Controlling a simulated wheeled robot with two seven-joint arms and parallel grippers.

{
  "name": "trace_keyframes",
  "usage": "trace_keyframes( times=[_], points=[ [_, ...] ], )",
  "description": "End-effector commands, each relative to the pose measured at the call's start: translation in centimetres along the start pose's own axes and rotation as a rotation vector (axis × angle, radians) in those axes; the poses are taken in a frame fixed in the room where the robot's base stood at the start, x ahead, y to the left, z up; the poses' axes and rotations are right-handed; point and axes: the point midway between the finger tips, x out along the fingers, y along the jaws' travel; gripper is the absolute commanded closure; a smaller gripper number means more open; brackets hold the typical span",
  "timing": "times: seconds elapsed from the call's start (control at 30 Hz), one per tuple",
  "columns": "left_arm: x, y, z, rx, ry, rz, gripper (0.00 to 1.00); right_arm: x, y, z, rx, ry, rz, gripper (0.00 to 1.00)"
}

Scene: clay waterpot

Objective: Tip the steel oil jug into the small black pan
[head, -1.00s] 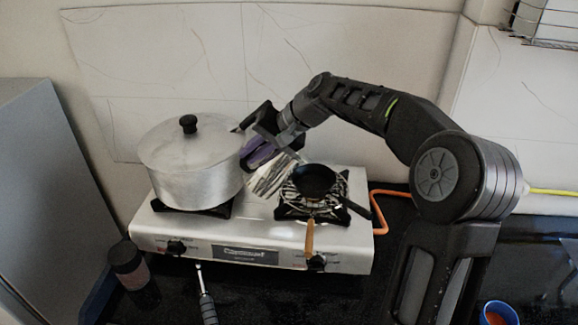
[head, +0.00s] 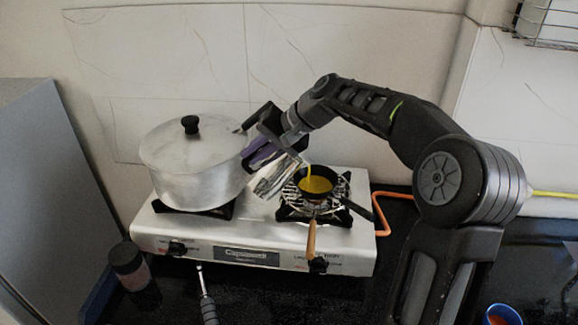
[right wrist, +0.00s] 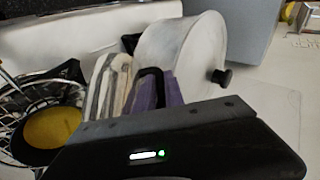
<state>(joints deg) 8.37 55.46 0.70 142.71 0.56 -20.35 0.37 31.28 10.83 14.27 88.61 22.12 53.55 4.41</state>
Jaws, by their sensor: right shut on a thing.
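The steel oil jug (head: 273,178) is tilted to the right, its mouth at the left rim of the small black pan (head: 333,188). A thin yellow stream of oil falls from the jug, and yellow oil (head: 316,185) covers the pan's bottom. The pan stands on the right burner. My right gripper (head: 262,152) is shut on the jug from above and behind. In the right wrist view the jug (right wrist: 108,85) is beside purple finger pads (right wrist: 155,92), and the pan (right wrist: 50,132) is at the left with oil in it. My left gripper is not in view.
A large lidded aluminium pot (head: 190,165) stands on the left burner, close beside my right gripper. The steel stove (head: 160,228) has an orange hose at its right. A blue cup (head: 500,314) is at lower right.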

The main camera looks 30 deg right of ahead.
Motion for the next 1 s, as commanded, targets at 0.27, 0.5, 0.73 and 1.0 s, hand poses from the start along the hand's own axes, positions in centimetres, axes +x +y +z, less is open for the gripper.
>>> trace_keyframes(
  times=[0.27,0.5,0.73,1.0],
  points=[
    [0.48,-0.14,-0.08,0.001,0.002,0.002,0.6,-0.17,0.02,-0.1,0.007,-0.002,-0.02,1.0],
    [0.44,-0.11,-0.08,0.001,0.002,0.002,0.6,-0.23,-0.04,-0.12,0.007,-0.002,-0.022,1.0],
    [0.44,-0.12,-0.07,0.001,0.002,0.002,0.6,-0.22,-0.04,-0.12,0.007,-0.002,-0.021,1.0],
    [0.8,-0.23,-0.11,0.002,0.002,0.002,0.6,-0.21,0.1,-0.17,0.012,-0.003,-0.032,1.0]
  ],
)
